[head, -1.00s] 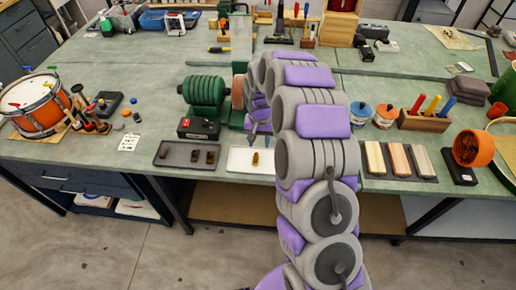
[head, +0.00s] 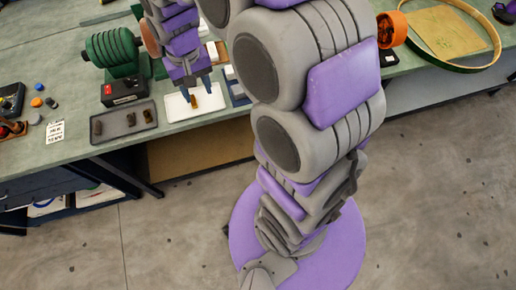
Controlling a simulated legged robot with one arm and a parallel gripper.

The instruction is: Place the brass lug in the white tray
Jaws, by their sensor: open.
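The white tray (head: 177,112) lies near the front edge of the bench. A small brass lug (head: 194,102) stands in it, apart from the tray walls as far as I can see. My gripper (head: 196,89) is open just above the tray, its fingers pointing down on either side of the lug's top in the picture. I cannot tell whether the fingertips touch the lug. My arm hides part of the bench to the right.
An orange round thing (head: 392,29) is at right. The floor in front is clear.

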